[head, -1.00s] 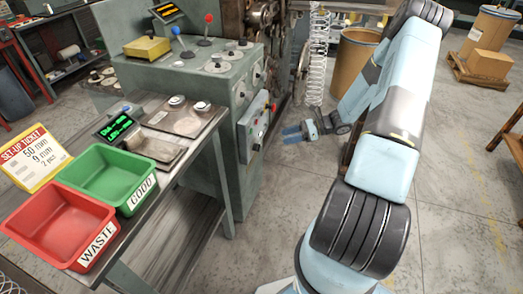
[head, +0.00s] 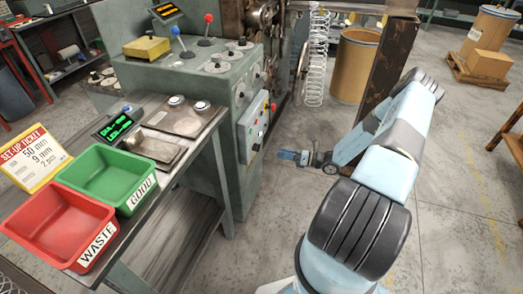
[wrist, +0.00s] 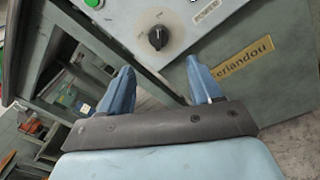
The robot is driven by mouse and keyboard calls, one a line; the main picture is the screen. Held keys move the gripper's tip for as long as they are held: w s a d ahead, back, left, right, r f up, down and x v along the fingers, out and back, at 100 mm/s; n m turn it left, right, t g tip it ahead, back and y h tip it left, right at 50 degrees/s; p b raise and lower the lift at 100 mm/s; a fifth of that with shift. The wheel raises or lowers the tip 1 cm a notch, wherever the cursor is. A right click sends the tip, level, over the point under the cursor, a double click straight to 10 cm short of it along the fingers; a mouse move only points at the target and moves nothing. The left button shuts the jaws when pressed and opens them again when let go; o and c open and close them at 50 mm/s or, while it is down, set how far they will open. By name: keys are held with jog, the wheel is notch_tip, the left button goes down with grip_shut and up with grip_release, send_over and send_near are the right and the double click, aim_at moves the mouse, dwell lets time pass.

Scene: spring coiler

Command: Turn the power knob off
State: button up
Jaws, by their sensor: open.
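The power knob (wrist: 158,37) is a black rotary knob on a pale round plate, seen in the wrist view on the machine's grey control box below a label (wrist: 207,12) that appears to read POWER. A pale pointer line marks the knob. My gripper (wrist: 163,82) is open and empty, with its two blue fingers apart and the knob just beyond them, between their lines. In the head view my gripper (head: 281,154) is low, right of the control box (head: 253,127) and apart from it. The knob is too small to make out surely there.
A green button (wrist: 93,3) is on the same panel. A rusty post (head: 392,75) stands behind my arm. A hanging spring (head: 317,60) and a brown drum (head: 356,65) are behind. The table with the red bin (head: 62,222) and green bin (head: 106,177) is at left.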

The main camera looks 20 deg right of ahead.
aim_at(257, 148)
jog(key=x, duration=1)
jog(key=shift+w+a, duration=0.15)
jog(key=shift+w, duration=0.05)
jog(key=shift+c, duration=0.3)
jog(key=c, duration=1)
